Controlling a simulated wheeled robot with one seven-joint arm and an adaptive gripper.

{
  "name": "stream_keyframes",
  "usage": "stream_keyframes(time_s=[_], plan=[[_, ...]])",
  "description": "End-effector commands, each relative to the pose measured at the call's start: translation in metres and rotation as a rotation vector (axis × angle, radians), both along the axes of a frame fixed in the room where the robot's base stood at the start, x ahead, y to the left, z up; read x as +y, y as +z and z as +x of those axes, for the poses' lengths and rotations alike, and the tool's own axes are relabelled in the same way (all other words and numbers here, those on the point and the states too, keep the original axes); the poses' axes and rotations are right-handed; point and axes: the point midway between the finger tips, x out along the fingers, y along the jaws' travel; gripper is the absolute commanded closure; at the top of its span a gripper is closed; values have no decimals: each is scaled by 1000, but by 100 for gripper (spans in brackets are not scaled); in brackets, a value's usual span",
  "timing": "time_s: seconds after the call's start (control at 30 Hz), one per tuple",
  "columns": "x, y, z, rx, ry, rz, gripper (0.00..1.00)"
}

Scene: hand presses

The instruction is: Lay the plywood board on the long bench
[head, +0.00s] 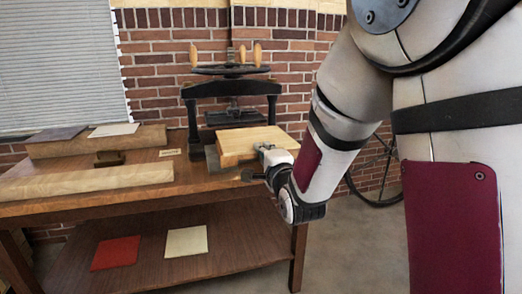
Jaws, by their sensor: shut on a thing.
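The plywood board (248,141) is a pale, thick-edged wooden slab in front of the black hand press. My gripper (264,153) is shut on its right side. The board looks roughly level near the right end of the long bench (139,203), a brown wooden table with a lower shelf. I cannot tell whether the board touches anything below it. My fingertips are small in the picture and partly hidden.
The black press (232,100) stands at the bench's back right. A pale long block (85,183) lies at the front left; another (62,148) behind it carries two sheets. A small brown block (109,158) sits between. Red (115,253) and cream (187,242) sheets lie on the shelf.

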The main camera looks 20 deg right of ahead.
Motion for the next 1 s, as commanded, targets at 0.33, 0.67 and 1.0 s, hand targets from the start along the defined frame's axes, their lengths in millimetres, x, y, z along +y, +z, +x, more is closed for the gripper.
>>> stream_keyframes(time_s=[0.33, 0.67, 1.0], plan=[[0, 0, -38, -6, 0, 2, 100], [0, -2, -61, -7, -2, 0, 100], [0, -1, -70, -7, -5, -1, 100]])
